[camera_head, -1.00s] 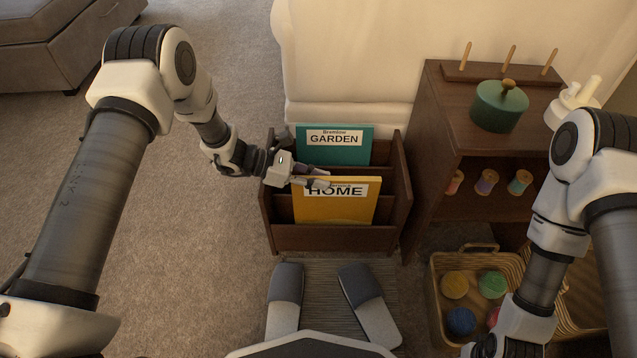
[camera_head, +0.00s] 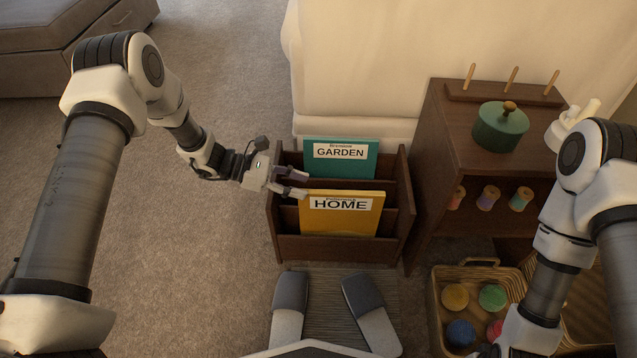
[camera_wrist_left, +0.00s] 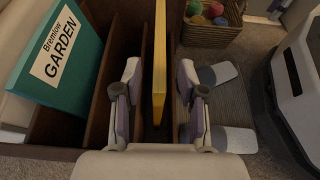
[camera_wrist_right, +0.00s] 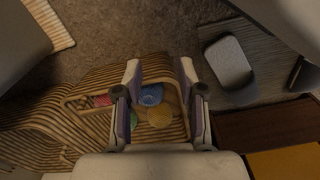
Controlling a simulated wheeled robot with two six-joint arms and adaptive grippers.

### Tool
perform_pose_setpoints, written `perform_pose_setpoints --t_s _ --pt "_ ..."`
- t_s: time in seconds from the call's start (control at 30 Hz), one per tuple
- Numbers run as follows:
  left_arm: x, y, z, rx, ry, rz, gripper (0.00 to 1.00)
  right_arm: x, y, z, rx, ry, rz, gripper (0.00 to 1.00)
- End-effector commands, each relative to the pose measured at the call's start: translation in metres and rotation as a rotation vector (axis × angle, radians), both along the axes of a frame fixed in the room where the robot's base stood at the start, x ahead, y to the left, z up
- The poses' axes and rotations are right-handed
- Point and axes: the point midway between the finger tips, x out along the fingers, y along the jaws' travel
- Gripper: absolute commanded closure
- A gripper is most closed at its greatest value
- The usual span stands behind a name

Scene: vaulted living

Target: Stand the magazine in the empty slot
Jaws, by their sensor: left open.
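The yellow HOME magazine (camera_head: 340,221) stands upright in the front part of the dark wooden rack (camera_head: 335,250). In the left wrist view the magazine (camera_wrist_left: 159,62) shows edge-on. The teal GARDEN magazine (camera_head: 340,165) stands in the back slot; between the two, a middle slot (camera_wrist_left: 136,60) looks empty. My left gripper (camera_head: 291,182) is open at the left edge of the yellow magazine. Its fingers (camera_wrist_left: 158,85) are spread to either side of the magazine's line, with no visible grip. My right gripper (camera_wrist_right: 160,82) is open and empty above a wicker basket.
The wicker basket (camera_head: 440,310) holds several yarn balls. A wooden cabinet (camera_head: 460,130) with a green pot (camera_head: 500,128) and thread spools stands right of the rack. Slippers (camera_head: 370,312) lie on a mat in front. Carpet left of the rack is clear.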

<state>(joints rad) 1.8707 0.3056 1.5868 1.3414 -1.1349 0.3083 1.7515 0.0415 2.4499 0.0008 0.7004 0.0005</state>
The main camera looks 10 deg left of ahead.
Motion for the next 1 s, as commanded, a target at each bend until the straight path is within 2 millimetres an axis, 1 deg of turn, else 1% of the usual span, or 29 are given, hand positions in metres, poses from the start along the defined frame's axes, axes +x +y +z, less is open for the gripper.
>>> perform_pose_setpoints --t_s 0.03,0.1,0.2,0.3,0.9,1.0 --pt "-0.001 0.012 0.011 -0.001 -0.001 0.005 0.59 -0.001 0.000 0.011 0.000 0.001 0.001 0.60" --pt "-0.004 0.026 0.016 -0.001 -0.001 0.004 0.59 -0.001 0.000 0.016 0.000 0.002 0.002 0.60" --pt "-0.007 0.040 0.020 -0.001 0.000 0.002 0.59 -0.001 0.000 0.020 0.000 0.002 0.003 0.60" --pt "-0.009 0.046 0.020 0.000 0.000 0.001 0.59 -0.001 0.000 0.021 0.000 0.002 0.003 0.60" --pt "-0.009 0.046 0.019 0.000 0.000 0.000 0.59 -0.001 0.000 0.020 0.000 0.002 0.003 0.60" --pt "-0.012 0.044 0.018 0.005 0.007 -0.008 0.59 -0.001 0.000 0.021 0.000 0.002 0.003 0.60"
